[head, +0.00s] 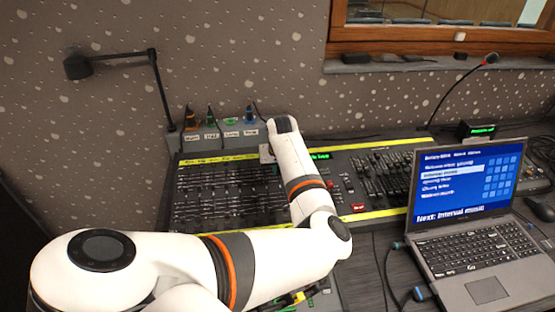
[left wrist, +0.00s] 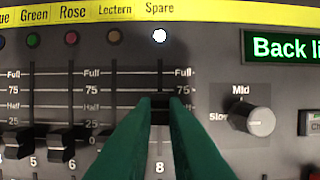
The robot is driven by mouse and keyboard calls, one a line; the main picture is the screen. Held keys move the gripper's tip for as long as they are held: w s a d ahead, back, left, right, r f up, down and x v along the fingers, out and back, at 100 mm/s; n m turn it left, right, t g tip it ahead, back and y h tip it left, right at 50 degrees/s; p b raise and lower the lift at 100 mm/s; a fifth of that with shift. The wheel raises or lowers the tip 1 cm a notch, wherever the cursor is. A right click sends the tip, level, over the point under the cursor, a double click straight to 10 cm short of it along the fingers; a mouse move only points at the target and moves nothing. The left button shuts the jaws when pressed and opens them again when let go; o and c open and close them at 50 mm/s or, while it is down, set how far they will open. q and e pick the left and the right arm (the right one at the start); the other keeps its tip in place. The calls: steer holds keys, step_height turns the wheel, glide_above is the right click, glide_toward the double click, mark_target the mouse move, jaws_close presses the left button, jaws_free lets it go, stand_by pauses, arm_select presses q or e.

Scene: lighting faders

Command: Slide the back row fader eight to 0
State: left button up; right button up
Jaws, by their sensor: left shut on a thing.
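The back row fader eight (left wrist: 160,110) sits in the slot under the lit white lamp and the "Spare" label, with an "8" printed below. Its dark cap stands near the half mark, below 75. My left gripper (left wrist: 160,100), with green fingers, is shut on this cap. In the head view, my left arm reaches over the lighting desk (head: 233,165), and the gripper (head: 267,153) is mostly hidden behind the wrist at the back row. The fader cap cannot be made out there. My right gripper is not in view.
Neighbouring faders five (left wrist: 18,142) and six (left wrist: 60,146) stand low on the left. A round knob (left wrist: 262,121) marked Slow and Mid and a green display (left wrist: 283,47) are to the right.

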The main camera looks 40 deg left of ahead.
mark_target(279, 180)
arm_select(q)
steer(key=shift+s+d+p, duration=0.95)
steer(key=shift+d+p, duration=0.3)
steer(key=shift+p, duration=0.15)
steer(key=shift+f, duration=0.15)
steer(key=o, duration=0.4)
step_height(279, 180, up, 3)
steer(key=p, duration=0.2)
steer(key=shift+f+p, duration=0.15)
steer(key=shift+p, duration=0.25)
steer(key=shift+f, duration=0.1)
